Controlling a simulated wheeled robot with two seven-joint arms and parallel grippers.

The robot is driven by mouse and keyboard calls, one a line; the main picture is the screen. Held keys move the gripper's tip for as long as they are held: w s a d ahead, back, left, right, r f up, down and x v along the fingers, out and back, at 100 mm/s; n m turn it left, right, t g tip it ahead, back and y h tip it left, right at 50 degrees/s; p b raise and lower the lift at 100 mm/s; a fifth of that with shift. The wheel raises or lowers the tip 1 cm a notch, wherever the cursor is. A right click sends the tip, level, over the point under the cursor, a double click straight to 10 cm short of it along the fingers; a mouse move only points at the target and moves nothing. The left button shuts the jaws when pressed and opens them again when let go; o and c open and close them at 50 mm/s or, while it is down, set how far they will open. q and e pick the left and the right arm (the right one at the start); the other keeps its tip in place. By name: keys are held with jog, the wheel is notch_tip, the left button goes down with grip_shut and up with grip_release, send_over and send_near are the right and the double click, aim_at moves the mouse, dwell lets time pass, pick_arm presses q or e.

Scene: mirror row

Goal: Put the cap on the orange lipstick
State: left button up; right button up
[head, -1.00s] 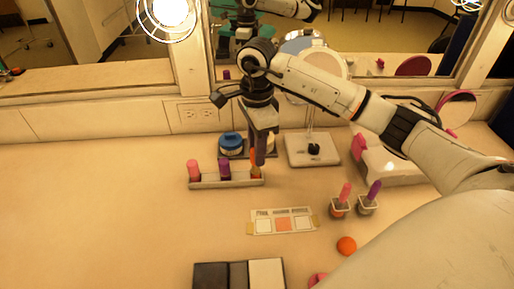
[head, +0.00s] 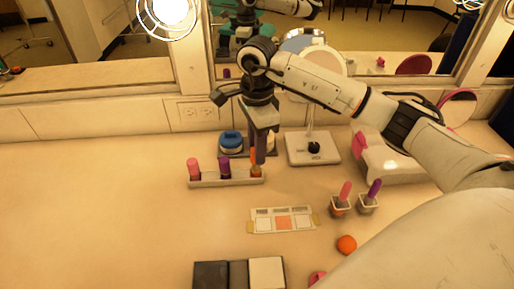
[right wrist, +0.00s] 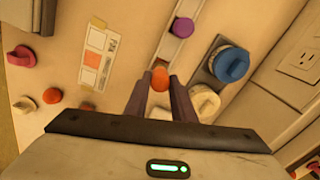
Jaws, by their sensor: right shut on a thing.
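A pale rack (head: 228,182) stands left of centre with a pink lipstick (head: 194,170), a purple lipstick (head: 225,167) and, at its right end, the orange lipstick (head: 256,172). My right gripper (head: 259,158) points down over that right end, shut on an orange piece that looks like the cap (head: 253,154). The cap's round top also shows between the fingers in the right wrist view (right wrist: 160,78). The fingers partly hide the cap and the lipstick, so I cannot tell whether the two touch. My left gripper is not in view.
A blue-lidded jar (head: 231,142) stands behind the rack, with a mirror stand (head: 313,148) to its right. Two small holders with pink (head: 345,190) and purple (head: 374,189) sticks and an orange ball (head: 346,245) lie right. The table left of the rack is clear.

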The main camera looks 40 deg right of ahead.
jog(key=shift+f+b, duration=1)
jog(key=shift+f, duration=0.3)
dwell(1.9)
jog(key=o, duration=1.6)
jog(key=shift+c, duration=0.2)
jog(key=shift+r, duration=0.15)
jog(key=shift+r+p, duration=2.45)
jog(key=shift+r, duration=0.95)
